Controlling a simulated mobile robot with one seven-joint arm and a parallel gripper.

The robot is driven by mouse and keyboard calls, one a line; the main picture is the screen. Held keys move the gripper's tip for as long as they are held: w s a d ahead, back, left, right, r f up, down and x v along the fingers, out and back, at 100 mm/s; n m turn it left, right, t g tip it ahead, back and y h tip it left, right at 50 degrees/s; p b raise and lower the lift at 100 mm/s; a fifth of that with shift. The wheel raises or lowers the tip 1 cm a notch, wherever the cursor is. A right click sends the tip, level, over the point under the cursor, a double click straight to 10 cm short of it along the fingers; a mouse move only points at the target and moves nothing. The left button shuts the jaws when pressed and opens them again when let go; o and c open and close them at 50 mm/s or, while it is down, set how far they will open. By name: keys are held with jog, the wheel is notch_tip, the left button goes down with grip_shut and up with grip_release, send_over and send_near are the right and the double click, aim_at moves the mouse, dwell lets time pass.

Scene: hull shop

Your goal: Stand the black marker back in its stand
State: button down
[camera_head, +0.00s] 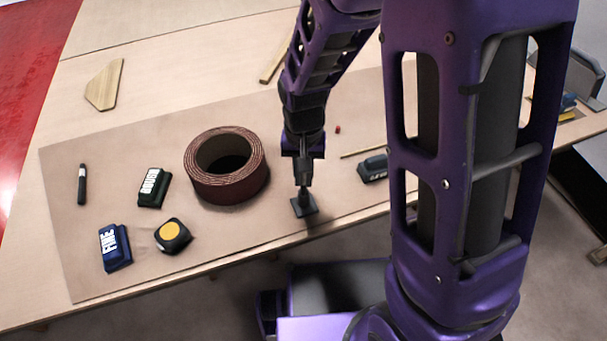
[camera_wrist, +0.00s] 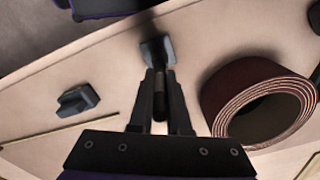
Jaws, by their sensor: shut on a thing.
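My gripper (camera_head: 303,188) points down near the front edge of the bench, right of the brown roll. In the wrist view its fingers (camera_wrist: 160,76) are shut on a dark upright cylinder (camera_wrist: 160,103), which looks like the black marker. The small dark stand with a square base (camera_head: 304,207) is directly below the fingertips; it also shows just beyond them in the wrist view (camera_wrist: 156,48). The fingers hide most of the marker in the head view. I cannot tell whether its lower end is inside the stand or above it.
A brown abrasive roll (camera_head: 226,186) stands close left of my gripper. A dark block (camera_head: 373,168) and thin rod lie right. Farther left are a black block (camera_head: 153,188), tape measure (camera_head: 172,236), blue block (camera_head: 115,247) and dark pen-shaped item (camera_head: 82,184).

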jog(key=shift+f, duration=0.2)
dwell(0.3)
jog(key=c, duration=0.8)
grip_release()
notch_tip(320, 180, up, 17)
jog(key=p, duration=0.2)
jog(key=shift+r+p, duration=0.2)
jog(key=shift+p, duration=0.1)
